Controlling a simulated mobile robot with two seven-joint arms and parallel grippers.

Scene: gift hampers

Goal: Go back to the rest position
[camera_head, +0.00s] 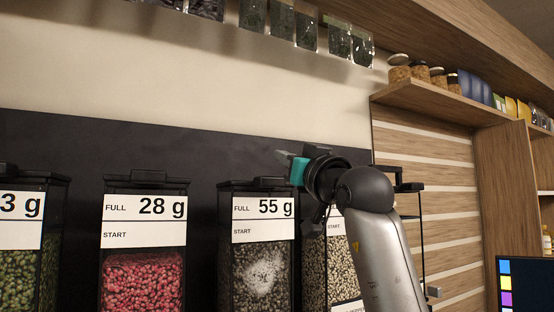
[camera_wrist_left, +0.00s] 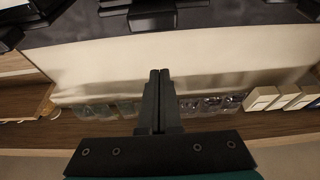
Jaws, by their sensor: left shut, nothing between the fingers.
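My left gripper (camera_head: 283,157) is raised in front of the dark wall panel, above and beside the dispenser labelled 55 g. Its fingers point to the left in the head view. In the left wrist view the two dark fingers of my left gripper (camera_wrist_left: 159,74) lie together, shut, with nothing between them. My left arm (camera_head: 385,255) rises from the bottom right and hides part of the dispenser behind it. My right gripper does not show in either view.
Clear dispensers stand in a row: green (camera_head: 22,265), red (camera_head: 143,280), grey-white (camera_head: 265,275) and speckled (camera_head: 315,265). Jars (camera_head: 399,72) stand on a wooden shelf (camera_head: 440,101) at right. A dark screen (camera_head: 530,285) is at lower right.

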